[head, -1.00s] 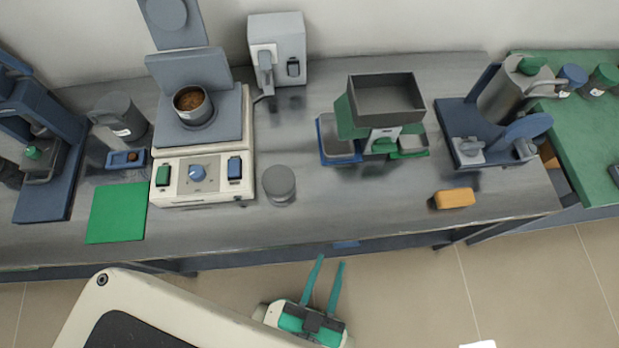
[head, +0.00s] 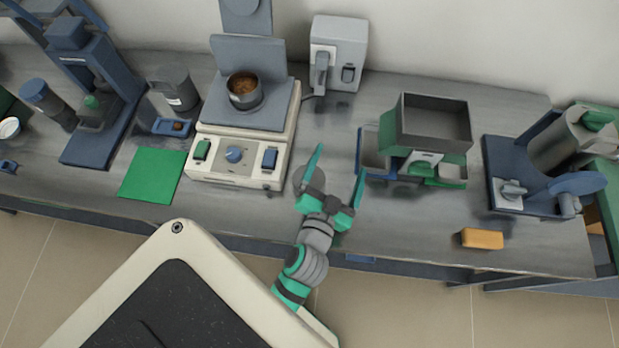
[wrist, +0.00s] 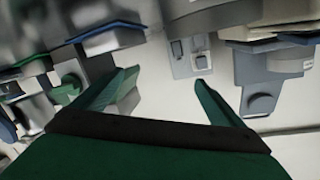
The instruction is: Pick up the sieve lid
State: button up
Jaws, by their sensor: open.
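A round grey lid-like piece (head: 299,177), which I take for the sieve lid, lies on the steel bench just right of the cream heater unit. My gripper partly hides it in the head view. My gripper (head: 340,162) is open, with two green fingers spread above the bench. Its left finger overlaps the lid in the picture, and the lid is not between the fingertips. The gripper also shows in the wrist view (wrist: 162,80), with nothing between its fingers. I cannot make out the lid in the wrist view. The gripper's height above the bench is hard to judge.
The heater unit (head: 232,158) with a filled pan (head: 245,101) stands left of my gripper. A green-and-grey device with a square hopper (head: 404,140) stands to the right. A yellow block (head: 482,238) lies near the front edge. A green mat (head: 152,176) lies further left.

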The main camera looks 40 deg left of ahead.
jog(key=w+a+r+n+g+y, duration=0.1)
jog(key=w+a+r+n+y, duration=0.35)
jog(key=a+r, duration=0.35)
jog(key=s+a+r+n+g+y, duration=0.2)
jog(key=a+r+n+g+y, duration=0.15)
jog(key=a+n+g, duration=0.3)
jog(key=s+a+r+n+g+y, duration=0.25)
jog(key=a+r+n+g, duration=0.2)
jog(key=a+n, duration=0.25)
jog(key=n+g+h, duration=0.5)
jog(key=n+h, duration=0.6)
jog(key=h, duration=0.5)
send_over(318, 181)
jog(key=a, duration=0.1)
notch_tip(318, 181, down, 9)
jog(key=shift+y, duration=0.25)
jog(key=shift+s+a+f, duration=0.15)
jog(key=shift+a+f, duration=0.05)
jog(key=shift+f, duration=1.6)
jog(key=shift+s+a+f, duration=0.1)
jog(key=shift+a+f, duration=0.05)
jog(key=shift+f, duration=1.6)
jog(key=shift+s+a+f, duration=0.15)
jog(key=shift+a+f, duration=0.05)
jog(key=shift+f, duration=1.6)
jog(key=c, duration=1.2)
